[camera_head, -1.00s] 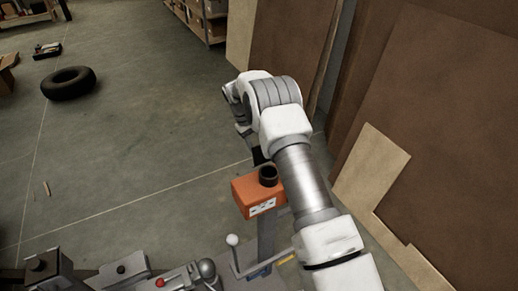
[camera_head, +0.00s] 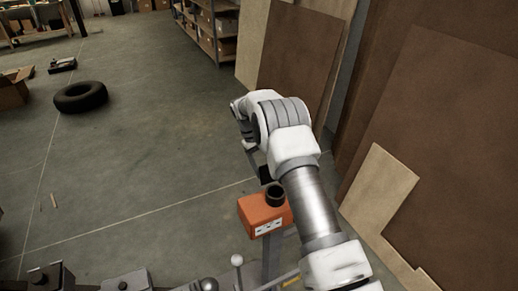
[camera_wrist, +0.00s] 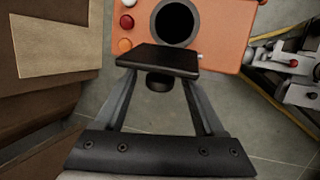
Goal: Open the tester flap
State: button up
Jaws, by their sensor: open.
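The tester is an orange box (camera_head: 265,213) on a grey post, with a black round collar (camera_head: 275,194) on top. In the wrist view the orange box (camera_wrist: 232,30) fills the top, with a dark round opening (camera_wrist: 175,22) and small red, white and orange buttons on its left. A flat black plate (camera_wrist: 158,60) with a dark rounded knob under it lies just below the opening; I cannot tell for sure whether it is the flap. My gripper (camera_wrist: 160,85) is open, its fingers reaching up to either side of the plate. Contact is unclear.
A bench with grey fittings and levers (camera_head: 125,281) runs along the bottom left. Brown and tan panels (camera_head: 445,130) lean on the right. A tyre (camera_head: 80,97) lies on the open floor at left, and shelves (camera_head: 215,30) stand at the back.

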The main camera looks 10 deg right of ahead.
jog(key=v, duration=1.6)
jog(key=shift+a+p, duration=0.15)
jog(key=shift+p, duration=0.15)
